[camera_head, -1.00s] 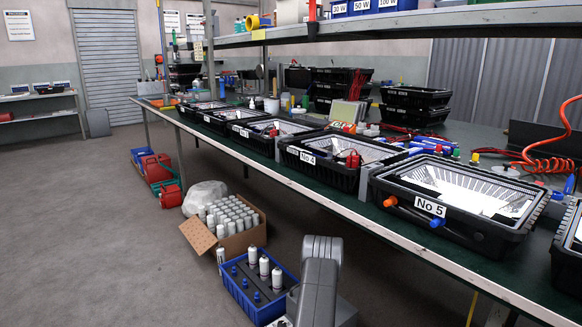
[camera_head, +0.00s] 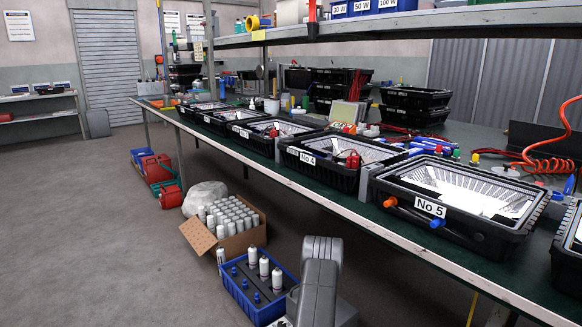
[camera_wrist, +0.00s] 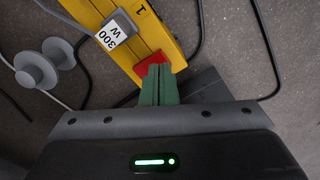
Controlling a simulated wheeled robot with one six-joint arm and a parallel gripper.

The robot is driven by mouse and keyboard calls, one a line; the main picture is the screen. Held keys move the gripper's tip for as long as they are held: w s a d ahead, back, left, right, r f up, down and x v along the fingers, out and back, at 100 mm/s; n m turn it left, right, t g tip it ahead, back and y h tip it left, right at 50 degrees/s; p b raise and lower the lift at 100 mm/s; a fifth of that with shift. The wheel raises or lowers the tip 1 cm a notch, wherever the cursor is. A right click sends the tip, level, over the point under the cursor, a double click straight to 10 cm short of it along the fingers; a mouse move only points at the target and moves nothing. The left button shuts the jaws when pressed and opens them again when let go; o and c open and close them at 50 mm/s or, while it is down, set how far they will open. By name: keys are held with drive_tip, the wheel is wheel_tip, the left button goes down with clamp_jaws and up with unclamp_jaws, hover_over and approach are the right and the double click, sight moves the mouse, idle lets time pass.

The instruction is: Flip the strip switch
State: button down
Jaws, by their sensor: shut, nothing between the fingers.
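The yellow power strip (camera_wrist: 166,40) lies on the grey floor in the wrist view. It carries a red switch (camera_wrist: 151,63) at its near end, the printed number 1 and a grey plug (camera_wrist: 119,33) labelled 300 W. My gripper (camera_wrist: 158,70) has its green fingers shut together and empty. The fingertips are right at the red switch and cover part of it. I cannot tell whether they touch it or which way the switch is tilted. In the head view neither the strip nor my gripper shows.
Dark cables run on both sides of the strip, and a grey spool-like piece (camera_wrist: 36,72) lies left. In the head view, the long bench (camera_head: 380,226) holds floodlight housings, including No 5 (camera_head: 446,206). A blue crate (camera_head: 240,290) and a cardboard box (camera_head: 244,238) stand on the floor.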

drive_tip(key=shift+f+b, duration=0.8)
drive_tip(key=shift+f, duration=0.05)
idle(0.6)
drive_tip(key=shift+r+p, duration=1.65)
drive_tip(key=shift+r, duration=1.9)
drive_tip(key=shift+f, duration=0.15)
wheel_tip(320, 180, down, 7)
drive_tip(key=b, duration=0.3)
drive_tip(key=shift+r, duration=0.25)
